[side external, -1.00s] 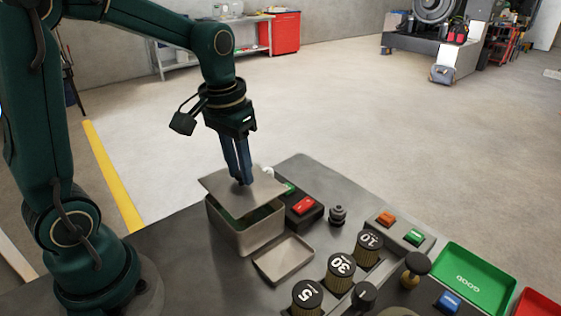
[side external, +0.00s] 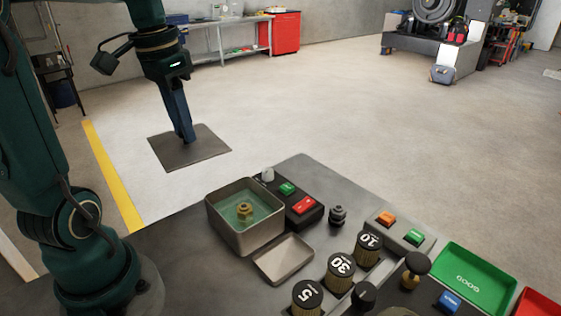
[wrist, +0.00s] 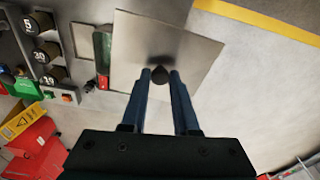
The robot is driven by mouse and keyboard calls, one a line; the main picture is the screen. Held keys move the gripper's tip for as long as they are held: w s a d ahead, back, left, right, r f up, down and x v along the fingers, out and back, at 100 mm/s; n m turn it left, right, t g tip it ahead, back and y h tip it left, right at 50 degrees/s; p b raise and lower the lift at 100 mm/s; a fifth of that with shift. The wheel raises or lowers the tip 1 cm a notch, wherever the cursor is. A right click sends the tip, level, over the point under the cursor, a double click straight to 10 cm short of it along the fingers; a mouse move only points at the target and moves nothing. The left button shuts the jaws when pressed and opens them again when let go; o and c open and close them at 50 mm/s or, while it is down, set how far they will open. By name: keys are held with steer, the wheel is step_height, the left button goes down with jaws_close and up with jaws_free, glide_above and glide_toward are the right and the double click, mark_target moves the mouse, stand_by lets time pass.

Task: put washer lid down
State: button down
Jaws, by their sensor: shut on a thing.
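The washer lid (side external: 190,152) is a flat grey metal plate with a dark knob, which shows in the wrist view (wrist: 159,73). My gripper (side external: 188,138) is shut on this knob and holds the lid in the air, up and left of the washer in the side view. The washer (side external: 243,245) is an open square metal box on the bench. Greenish liquid and a brass nut-like part (side external: 245,211) show inside it. In the wrist view the lid (wrist: 140,40) hides part of the washer (wrist: 84,42).
A shallow metal tray (side external: 285,259) lies in front of the washer. A dark control box with a green button and a red button (side external: 303,205) stands behind it. Dark-topped cylinders marked 10, 30 and 5 (side external: 341,264) and a green GOOD tray (side external: 473,277) are to the right.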

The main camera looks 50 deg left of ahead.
steer(key=w+d+f+m, duration=0.2)
steer(key=w+d+m, duration=0.15)
steer(key=d, duration=0.65)
steer(key=s+a+n, duration=0.1)
steer(key=a, duration=0.3)
steer(key=s+a+r+n, duration=0.1)
steer(key=s+a+n, duration=0.1)
steer(key=a, duration=0.1)
steer(key=s+a+r+n, duration=0.1)
steer(key=a, duration=0.3)
steer(key=shift+s+a+r, duration=0.1)
steer(key=shift+s+a, duration=0.1)
steer(key=shift+a, duration=0.1)
steer(key=shift+w+d, duration=0.1)
steer(key=w+d+f, duration=0.2)
steer(key=d, duration=0.1)
steer(key=w+d+f, duration=0.2)
steer(key=d, duration=0.1)
steer(key=w+d+f, duration=0.2)
steer(key=d+f, duration=0.1)
steer(key=shift+w+d, duration=0.2)
steer(key=shift+d, duration=0.05)
steer(key=shift+f, duration=1.8)
steer(key=shift+f, duration=0.1)
